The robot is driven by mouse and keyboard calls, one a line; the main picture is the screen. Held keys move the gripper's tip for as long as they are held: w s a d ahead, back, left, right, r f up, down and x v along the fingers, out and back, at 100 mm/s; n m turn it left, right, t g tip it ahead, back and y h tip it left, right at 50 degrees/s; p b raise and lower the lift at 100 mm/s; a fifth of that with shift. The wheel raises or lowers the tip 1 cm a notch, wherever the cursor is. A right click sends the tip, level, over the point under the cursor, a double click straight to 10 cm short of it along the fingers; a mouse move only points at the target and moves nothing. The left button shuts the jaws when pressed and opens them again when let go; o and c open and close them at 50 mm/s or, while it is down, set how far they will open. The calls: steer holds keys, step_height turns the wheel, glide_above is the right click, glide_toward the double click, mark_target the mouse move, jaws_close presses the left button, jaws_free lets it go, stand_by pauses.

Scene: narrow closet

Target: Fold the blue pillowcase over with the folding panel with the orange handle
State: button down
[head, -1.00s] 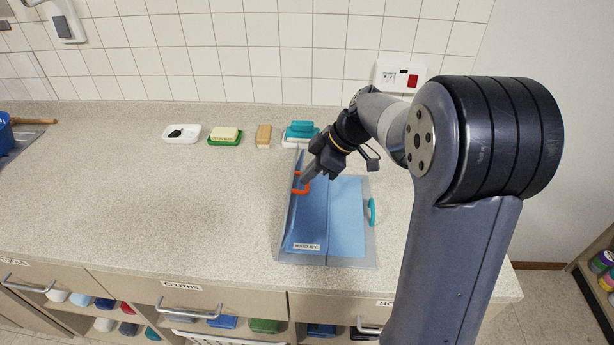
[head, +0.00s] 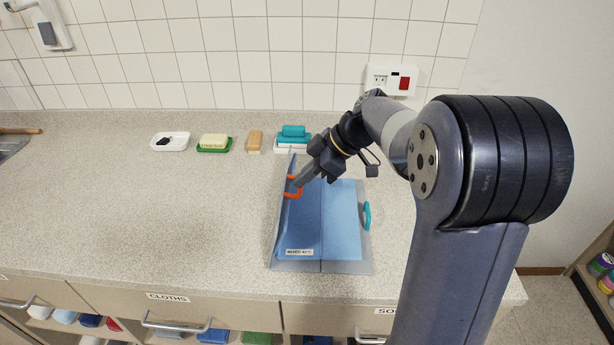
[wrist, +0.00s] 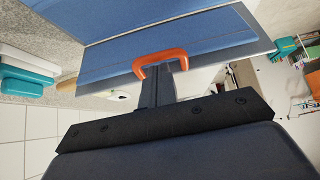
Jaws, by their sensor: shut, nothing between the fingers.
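The blue pillowcase (head: 343,220) lies spread over a grey folding board on the counter; it also shows in the wrist view (wrist: 100,62). The board's left folding panel (head: 276,225) is tilted up from the counter, with blue cloth against its inner face. Its orange handle (head: 293,192) is on the panel's outer side edge and also shows in the wrist view (wrist: 160,60). My gripper (head: 298,183) is shut and empty, its fingertips at the orange handle. In the wrist view the fingers reach into the handle's loop; whether they touch the panel is unclear.
A teal handle (head: 367,215) is on the board's right edge. The counter left of the board is clear.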

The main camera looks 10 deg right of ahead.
steer(key=d+r, duration=0.4)
steer(key=r, duration=0.6)
steer(key=shift+s+r, duration=0.3)
steer(key=shift+s, duration=0.15)
steer(key=shift+a, duration=0.1)
steer(key=x, duration=0.8)
steer(key=shift+a+f, duration=0.1)
steer(key=shift+f, duration=0.25)
steer(key=shift+s+d+f, duration=0.1)
steer(key=shift+d+f, duration=0.2)
steer(key=shift+f, duration=0.4)
steer(key=shift+w+d+f, duration=0.1)
steer(key=shift+d+f, duration=0.25)
steer(key=shift+f, duration=0.35)
steer(key=shift+s+d+f, duration=0.1)
steer(key=shift+d+f, duration=0.2)
steer(key=shift+f, duration=0.55)
